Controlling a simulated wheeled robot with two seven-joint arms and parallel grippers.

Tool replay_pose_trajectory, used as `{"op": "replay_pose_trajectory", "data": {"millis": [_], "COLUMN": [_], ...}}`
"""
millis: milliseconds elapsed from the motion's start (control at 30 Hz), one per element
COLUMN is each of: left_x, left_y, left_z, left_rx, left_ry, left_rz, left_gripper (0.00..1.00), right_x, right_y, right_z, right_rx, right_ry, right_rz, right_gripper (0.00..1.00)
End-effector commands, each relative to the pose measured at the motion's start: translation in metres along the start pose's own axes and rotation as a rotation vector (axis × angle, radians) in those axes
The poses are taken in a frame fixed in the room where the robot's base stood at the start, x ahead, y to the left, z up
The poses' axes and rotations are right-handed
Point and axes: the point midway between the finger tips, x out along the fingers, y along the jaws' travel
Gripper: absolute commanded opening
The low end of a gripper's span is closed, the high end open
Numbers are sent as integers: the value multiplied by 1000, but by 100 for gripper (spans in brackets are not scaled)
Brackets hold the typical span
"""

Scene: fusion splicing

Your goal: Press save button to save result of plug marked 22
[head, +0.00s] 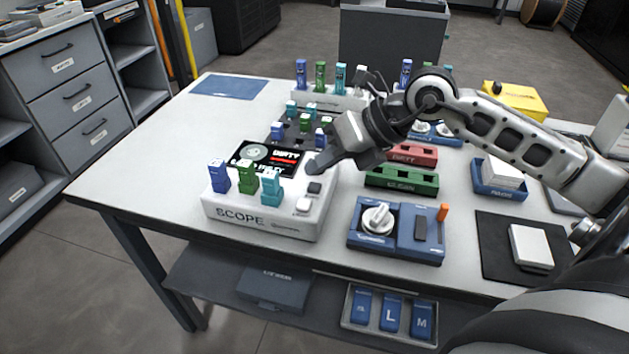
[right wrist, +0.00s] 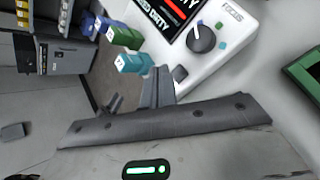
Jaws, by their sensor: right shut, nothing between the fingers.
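In the right wrist view, the shut fingertips (right wrist: 159,76) appear beside the dark button (right wrist: 180,74); contact cannot be told. My left gripper is out of view.
A focus knob (right wrist: 201,39) sits beside the screen. Red (head: 411,154) and green CLEAN (head: 402,181) trays lie to the right. A blue device with a white dial (head: 378,219) is in front of them. A rack of plugs (head: 330,97) stands behind.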

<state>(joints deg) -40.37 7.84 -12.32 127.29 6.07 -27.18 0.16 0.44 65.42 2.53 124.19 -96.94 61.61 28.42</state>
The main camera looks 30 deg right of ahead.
Motion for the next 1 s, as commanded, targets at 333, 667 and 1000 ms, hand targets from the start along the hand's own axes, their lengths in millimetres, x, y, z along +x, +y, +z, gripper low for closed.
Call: {"op": "replay_pose_trajectory", "data": {"millis": [333,667,1000], "left_x": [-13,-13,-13], "left_y": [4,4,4], "left_z": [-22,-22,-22], "left_rx": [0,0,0], "left_ry": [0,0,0], "left_rz": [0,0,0], "left_gripper": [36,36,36], "right_x": [-27,-28,-28], "right_y": [20,20,20], "right_z": [20,20,20], "right_rx": [-2,-1,0], "right_ry": [-2,-1,0], "right_rz": [-1,0,0], "right_gripper": [0,0,0]}}
